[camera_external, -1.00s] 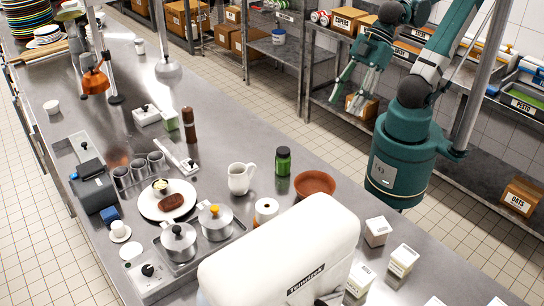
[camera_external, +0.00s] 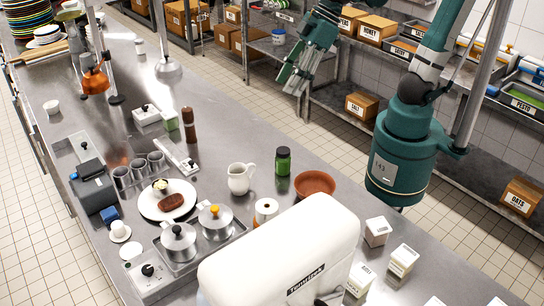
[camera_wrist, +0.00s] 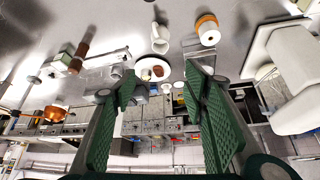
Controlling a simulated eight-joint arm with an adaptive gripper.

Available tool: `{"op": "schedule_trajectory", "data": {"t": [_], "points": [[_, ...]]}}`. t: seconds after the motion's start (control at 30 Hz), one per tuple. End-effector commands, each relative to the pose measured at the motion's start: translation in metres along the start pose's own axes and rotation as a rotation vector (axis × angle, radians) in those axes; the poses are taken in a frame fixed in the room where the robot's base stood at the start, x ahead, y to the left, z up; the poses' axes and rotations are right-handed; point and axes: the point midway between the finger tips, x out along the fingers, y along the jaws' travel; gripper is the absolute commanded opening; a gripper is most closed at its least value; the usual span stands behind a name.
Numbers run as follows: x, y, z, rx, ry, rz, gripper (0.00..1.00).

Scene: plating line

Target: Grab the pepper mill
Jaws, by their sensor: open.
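The pepper mill (camera_external: 189,125) is a tall, dark brown cylinder standing upright on the steel counter, beside a small green-topped box (camera_external: 169,120). A brown shape that looks like the mill shows at the upper left of the wrist view (camera_wrist: 82,49). My gripper (camera_external: 294,82) is in the air at the upper middle of the external view, well to the right of the mill and apart from it. In the wrist view its two green fingers (camera_wrist: 160,85) are spread wide with nothing held between them.
A white pitcher (camera_external: 239,178), a green jar (camera_external: 283,161) and a terracotta bowl (camera_external: 315,184) stand on the counter. A plate with food (camera_external: 149,208), lidded pots (camera_external: 214,220) and metal cups (camera_external: 139,168) lie nearer.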

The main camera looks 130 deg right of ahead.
Motion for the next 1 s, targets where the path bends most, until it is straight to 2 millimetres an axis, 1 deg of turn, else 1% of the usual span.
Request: {"op": "schedule_trajectory", "data": {"t": [0.03, 0.1, 0.37, 0.5, 0.77, 1.0], "points": [[0.003, 0.008, -0.011, 0.016, -0.004, 0.009, 0.44], [0.009, 0.018, -0.023, 0.036, -0.011, 0.020, 0.44], [0.030, 0.058, -0.068, 0.110, -0.033, 0.062, 0.44], [0.043, 0.083, -0.089, 0.151, -0.046, 0.084, 0.44], [0.071, 0.134, -0.125, 0.226, -0.067, 0.125, 0.44], [0.100, 0.185, -0.152, 0.297, -0.087, 0.162, 0.44]]}}
